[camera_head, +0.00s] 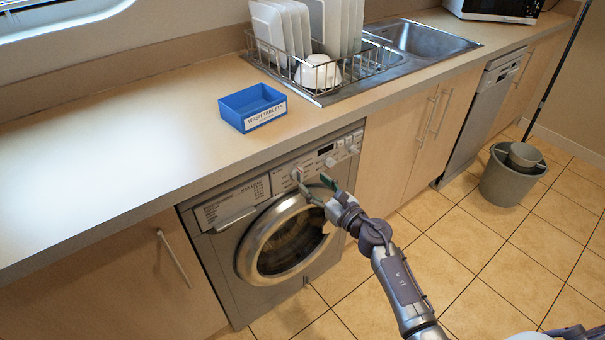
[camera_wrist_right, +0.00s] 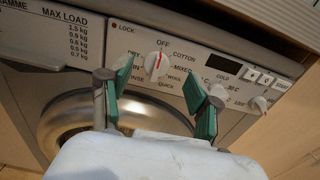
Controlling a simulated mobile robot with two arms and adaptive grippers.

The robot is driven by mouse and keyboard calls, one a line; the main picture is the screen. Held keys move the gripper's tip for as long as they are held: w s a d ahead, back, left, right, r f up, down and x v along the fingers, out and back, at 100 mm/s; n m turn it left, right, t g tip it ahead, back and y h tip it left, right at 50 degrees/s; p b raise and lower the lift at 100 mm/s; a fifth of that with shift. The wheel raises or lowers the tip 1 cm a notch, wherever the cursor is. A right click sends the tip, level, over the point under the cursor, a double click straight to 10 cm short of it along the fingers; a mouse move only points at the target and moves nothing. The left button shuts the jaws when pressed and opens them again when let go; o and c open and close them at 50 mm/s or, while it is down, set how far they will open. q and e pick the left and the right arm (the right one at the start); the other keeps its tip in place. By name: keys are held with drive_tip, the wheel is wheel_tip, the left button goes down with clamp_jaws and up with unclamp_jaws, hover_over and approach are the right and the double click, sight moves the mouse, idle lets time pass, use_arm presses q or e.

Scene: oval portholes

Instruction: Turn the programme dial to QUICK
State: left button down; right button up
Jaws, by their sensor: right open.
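The programme dial (camera_wrist_right: 157,66) is a white round knob with a red mark, on the washing machine's (camera_head: 215,243) front panel. OFF is printed above it, with COTTON, MIXED and WOOL on its right. QUICK is below it, next to RINSE. The red mark runs near vertical; I cannot tell which end points. My right gripper (camera_head: 312,181) is open in front of the panel, its green-padded fingers apart. In the right wrist view the dial lies between and beyond the fingertips (camera_wrist_right: 157,78); no contact is visible. My left gripper is not in view.
Two more white knobs, one (camera_wrist_right: 217,92) by the right finger and one (camera_wrist_right: 259,104) further right, sit on the panel. The round door (camera_head: 247,262) is below. A blue tablet box (camera_head: 232,114) stands on the worktop (camera_head: 100,150). A grey bucket (camera_head: 500,183) stands on the floor.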

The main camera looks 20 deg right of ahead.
sight(302, 173)
drive_tip(key=x, duration=0.5)
drive_tip(key=shift+w+a, duration=0.1)
drive_tip(key=shift+w, duration=0.1)
drive_tip(key=c, duration=1.1)
drive_tip(key=shift+c, duration=0.2)
